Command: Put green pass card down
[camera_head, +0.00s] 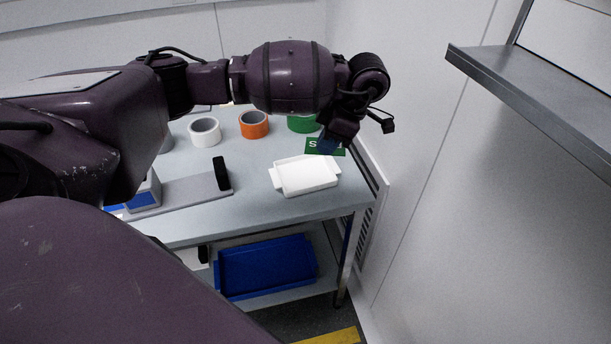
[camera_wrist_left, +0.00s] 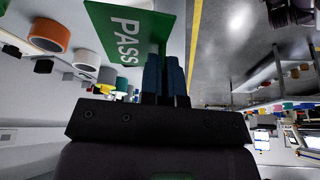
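The green pass card (camera_head: 312,147) shows in the head view just behind the white tray (camera_head: 306,175), partly covered by my left gripper (camera_head: 327,145). In the left wrist view the card (camera_wrist_left: 122,32) reads "PASS" in white letters. The blue fingers of my left gripper (camera_wrist_left: 163,65) are close together on the card's edge and hold it. The card seems to be above the table top, but how far above it I cannot tell. My right gripper is in neither view.
White (camera_head: 205,131), orange (camera_head: 254,124) and green (camera_head: 302,123) tape rolls stand at the back of the table (camera_head: 260,207). A grey device with a black upright (camera_head: 221,173) is left of the tray. A blue bin (camera_head: 266,266) sits below. A metal shelf (camera_head: 540,110) juts out at right.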

